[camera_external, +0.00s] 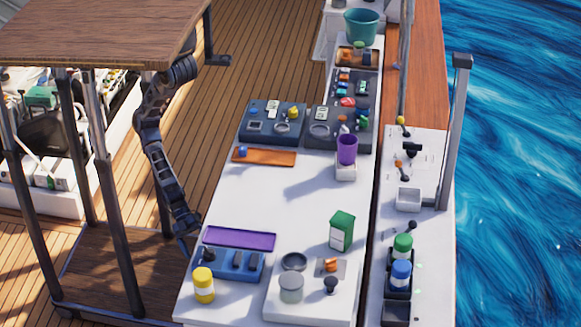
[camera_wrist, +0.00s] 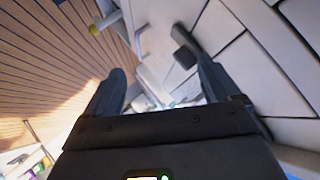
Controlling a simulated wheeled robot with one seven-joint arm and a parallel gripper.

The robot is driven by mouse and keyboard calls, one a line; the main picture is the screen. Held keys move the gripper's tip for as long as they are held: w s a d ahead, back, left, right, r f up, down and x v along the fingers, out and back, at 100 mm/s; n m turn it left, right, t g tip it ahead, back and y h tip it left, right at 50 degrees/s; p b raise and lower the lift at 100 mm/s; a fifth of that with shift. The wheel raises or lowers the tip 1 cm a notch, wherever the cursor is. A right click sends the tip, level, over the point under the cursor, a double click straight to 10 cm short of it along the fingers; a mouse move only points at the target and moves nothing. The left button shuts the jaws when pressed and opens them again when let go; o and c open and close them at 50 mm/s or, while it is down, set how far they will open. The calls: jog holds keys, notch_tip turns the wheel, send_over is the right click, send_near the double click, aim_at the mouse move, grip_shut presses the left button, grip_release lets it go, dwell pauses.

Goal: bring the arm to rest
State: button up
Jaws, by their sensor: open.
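My arm (camera_external: 160,150) hangs down beside the left edge of the white worktop. Whether the fingers touch the worktop cannot be told.
The white worktop (camera_external: 290,195) is bare in its middle. A yellow jar (camera_external: 204,285), a green carton (camera_external: 342,231) and a purple cup (camera_external: 347,149) stand on it. A wooden-topped table (camera_external: 90,30) with dark posts stands at the left. Open deck (camera_external: 240,60) lies behind.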

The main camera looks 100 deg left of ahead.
jog(key=w+a+r+n+t+y+p, duration=0.2)
jog(key=a+r+n+t+y, duration=0.5)
jog(key=a+r+n, duration=1)
jog(key=a+r+y+p, duration=0.1)
jog(key=a+r, duration=0.6)
jog(key=a, duration=0.3)
jog(key=shift+a+r+n+t, duration=0.2)
jog(key=shift+r+n+t, duration=0.1)
jog(key=shift+n, duration=0.1)
